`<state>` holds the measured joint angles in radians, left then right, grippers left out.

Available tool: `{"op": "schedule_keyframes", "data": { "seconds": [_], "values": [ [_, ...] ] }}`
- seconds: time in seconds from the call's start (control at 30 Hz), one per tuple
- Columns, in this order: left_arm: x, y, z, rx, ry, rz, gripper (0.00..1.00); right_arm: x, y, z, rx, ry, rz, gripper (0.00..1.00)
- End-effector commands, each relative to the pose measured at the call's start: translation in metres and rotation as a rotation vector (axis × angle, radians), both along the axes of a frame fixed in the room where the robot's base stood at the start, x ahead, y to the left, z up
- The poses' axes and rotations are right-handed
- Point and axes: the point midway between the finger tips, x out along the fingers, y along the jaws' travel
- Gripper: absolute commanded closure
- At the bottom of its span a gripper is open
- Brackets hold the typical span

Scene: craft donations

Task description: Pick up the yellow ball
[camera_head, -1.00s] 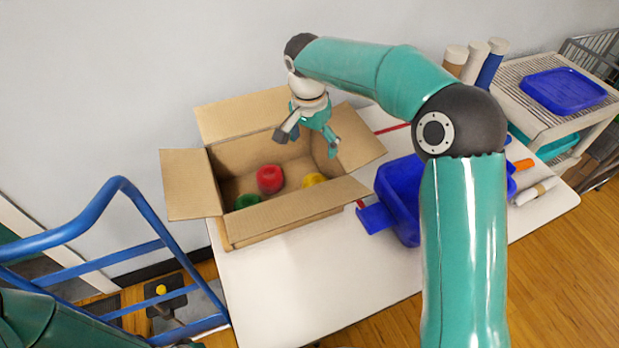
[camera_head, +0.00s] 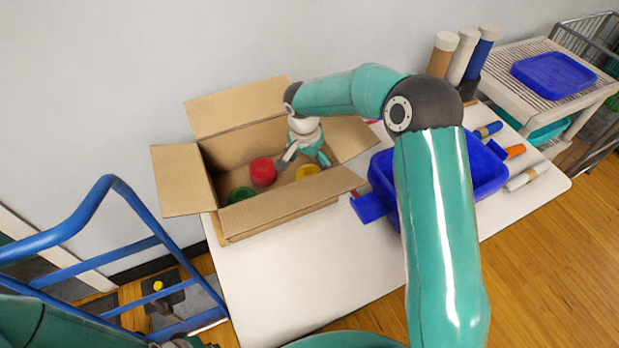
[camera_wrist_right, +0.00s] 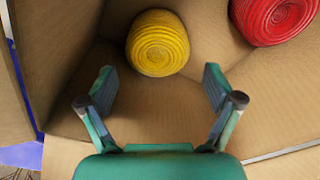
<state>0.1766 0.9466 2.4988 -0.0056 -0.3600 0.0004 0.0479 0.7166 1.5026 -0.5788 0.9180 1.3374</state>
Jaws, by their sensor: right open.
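The yellow ball (camera_head: 308,172), wound in ridged coils, lies on the bottom of an open cardboard box (camera_head: 281,204). The near flap and wall partly hide it in the head view. In the right wrist view the yellow ball (camera_wrist_right: 158,43) shows just beyond the fingertips, roughly centred between them. My right gripper (camera_head: 304,163) reaches down into the box above the ball. It also shows in the right wrist view (camera_wrist_right: 158,84), with its fingers spread and nothing between them. My left gripper is not in view.
A red ball (camera_head: 263,171) and a green one (camera_head: 241,194) lie in the box, left of the yellow one. Box flaps stand open around the opening. A blue bin (camera_head: 382,180) stands right of the box. The table's front (camera_head: 300,275) is clear.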

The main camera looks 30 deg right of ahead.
Motion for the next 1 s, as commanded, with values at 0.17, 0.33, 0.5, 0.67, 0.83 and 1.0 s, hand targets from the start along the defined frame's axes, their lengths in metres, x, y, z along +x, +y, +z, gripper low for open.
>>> {"op": "schedule_keyframes", "data": {
  "seconds": [0.17,0.33,0.5,0.67,0.83,1.0],
  "values": [
    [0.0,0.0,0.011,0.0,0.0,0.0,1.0,-0.005,0.0,-0.024,0.0,0.007,-0.001,0.1],
    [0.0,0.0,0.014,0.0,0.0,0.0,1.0,-0.003,-0.002,-0.043,0.001,0.003,-0.002,0.1],
    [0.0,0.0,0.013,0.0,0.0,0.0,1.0,-0.002,-0.003,-0.047,0.001,0.0,-0.001,0.1],
    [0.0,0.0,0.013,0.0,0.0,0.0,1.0,-0.002,-0.003,-0.047,0.001,0.0,-0.001,0.2],
    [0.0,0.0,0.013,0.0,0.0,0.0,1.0,-0.002,-0.003,-0.047,0.001,0.0,-0.001,0.48],
    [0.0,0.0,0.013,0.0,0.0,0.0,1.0,-0.002,-0.002,-0.046,0.001,0.0,-0.001,0.57]
  ]
}}
